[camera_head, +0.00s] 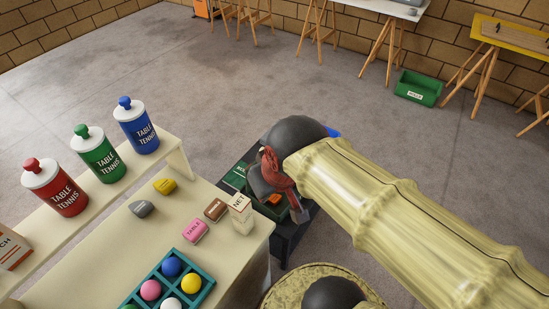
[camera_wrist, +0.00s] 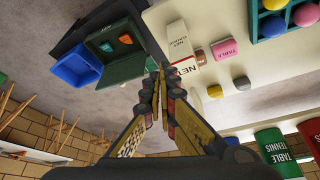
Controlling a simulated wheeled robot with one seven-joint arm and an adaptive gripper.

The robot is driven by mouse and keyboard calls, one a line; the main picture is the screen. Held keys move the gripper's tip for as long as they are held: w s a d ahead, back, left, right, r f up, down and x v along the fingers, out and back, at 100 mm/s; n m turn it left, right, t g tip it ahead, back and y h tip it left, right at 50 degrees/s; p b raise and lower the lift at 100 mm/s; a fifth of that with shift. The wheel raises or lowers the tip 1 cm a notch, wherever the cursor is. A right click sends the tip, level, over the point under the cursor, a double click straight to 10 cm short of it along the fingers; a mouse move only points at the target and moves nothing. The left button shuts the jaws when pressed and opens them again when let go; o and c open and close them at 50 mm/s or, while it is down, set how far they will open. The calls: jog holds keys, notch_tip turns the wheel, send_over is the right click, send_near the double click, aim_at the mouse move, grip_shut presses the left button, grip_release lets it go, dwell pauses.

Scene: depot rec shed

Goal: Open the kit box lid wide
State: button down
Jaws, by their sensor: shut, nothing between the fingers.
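The dark green kit box (camera_wrist: 118,68) sits low beside the cream table in the wrist view. Its inside shows, with an orange piece (camera_wrist: 125,39) and a green piece (camera_wrist: 105,46). In the head view my gripper (camera_head: 297,214) and arm cover much of the box, and the orange piece (camera_head: 275,199) shows behind the fingers. How far the lid stands open, and which panel is the lid, I cannot tell. My gripper is shut and empty. In the wrist view its fingertips (camera_wrist: 161,70) appear at the box's right edge; contact is unclear.
A white NET carton (camera_head: 240,213) stands at the near table corner, close to my gripper, with brown and pink blocks (camera_head: 195,231) beside it. A blue bin (camera_wrist: 76,65) adjoins the kit box. Bottles stand on the table's shelf (camera_head: 103,195). Open floor (camera_head: 230,80) lies beyond.

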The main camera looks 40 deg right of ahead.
jog(key=w+d+f+m+g+y+p, duration=0.1)
jog(key=d+f+m+g+y+p, duration=0.35)
jog(key=f, duration=0.65)
jog(key=w+d+f+m+g+y+p, duration=0.1)
jog(key=d+f+m+y+p, duration=0.3)
jog(key=d+f+m+y, duration=0.45)
jog(key=w+d+f+m+t+h+p, duration=0.1)
jog(key=w+d+f+m+t+h, duration=0.2)
jog(key=f+t, duration=0.55)
jog(key=w+d+f+m+t+h+p, duration=0.1)
jog(key=w+d+f+m+t+p, duration=0.1)
jog(key=w+f+t, duration=0.6)
jog(key=w+d+r+n+t+h, duration=0.1)
jog(key=d+r+n+t+h, duration=0.2)
jog(key=d, duration=0.7)
jog(key=w+a+h+b, duration=0.1)
jog(key=w+a+b, duration=0.1)
jog(key=w, duration=1.2)
jog(key=shift+a+n+b, duration=0.3)
jog(key=shift+a+n, duration=0.1)
jog(key=shift+a, duration=0.35)
